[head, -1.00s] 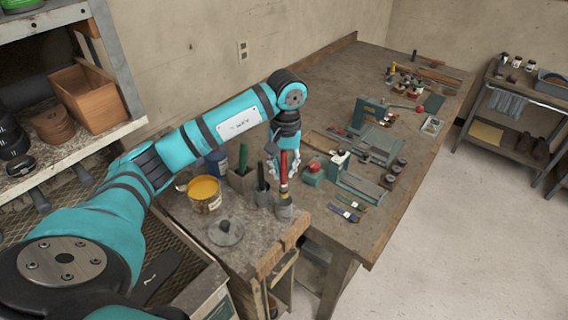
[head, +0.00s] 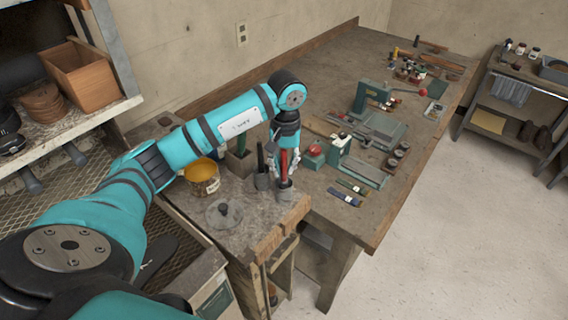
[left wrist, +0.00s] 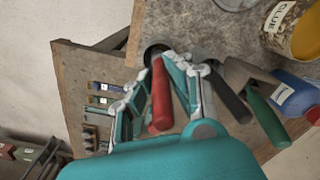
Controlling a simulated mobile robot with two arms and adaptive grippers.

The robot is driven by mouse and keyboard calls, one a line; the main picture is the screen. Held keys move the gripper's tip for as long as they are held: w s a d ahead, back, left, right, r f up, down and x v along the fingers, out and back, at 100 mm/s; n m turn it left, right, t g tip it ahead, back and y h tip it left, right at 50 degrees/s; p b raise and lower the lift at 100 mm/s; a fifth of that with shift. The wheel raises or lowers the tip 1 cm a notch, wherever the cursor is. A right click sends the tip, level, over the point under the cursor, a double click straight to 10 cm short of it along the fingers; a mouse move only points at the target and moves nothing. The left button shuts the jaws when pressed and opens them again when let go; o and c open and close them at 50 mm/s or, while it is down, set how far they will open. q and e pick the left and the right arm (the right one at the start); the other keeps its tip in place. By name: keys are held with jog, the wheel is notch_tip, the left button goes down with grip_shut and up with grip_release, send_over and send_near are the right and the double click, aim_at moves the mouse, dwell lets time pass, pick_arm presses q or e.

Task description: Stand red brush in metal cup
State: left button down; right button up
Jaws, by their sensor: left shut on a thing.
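The red brush (head: 284,163) is upright in my left gripper (head: 288,168), which is shut on it. My right gripper is not in view.
A grey holder (head: 239,163) with a green handle and a yellow glue pot (head: 202,178) are to the left.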

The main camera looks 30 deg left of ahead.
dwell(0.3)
pick_arm(q)
jog(key=c, duration=1.2)
grip_release()
jog(key=shift+o, duration=0.2)
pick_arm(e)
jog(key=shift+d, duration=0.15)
pick_arm(q)
notch_tip(320, 180, up, 12)
jog(key=shift+d, duration=0.1)
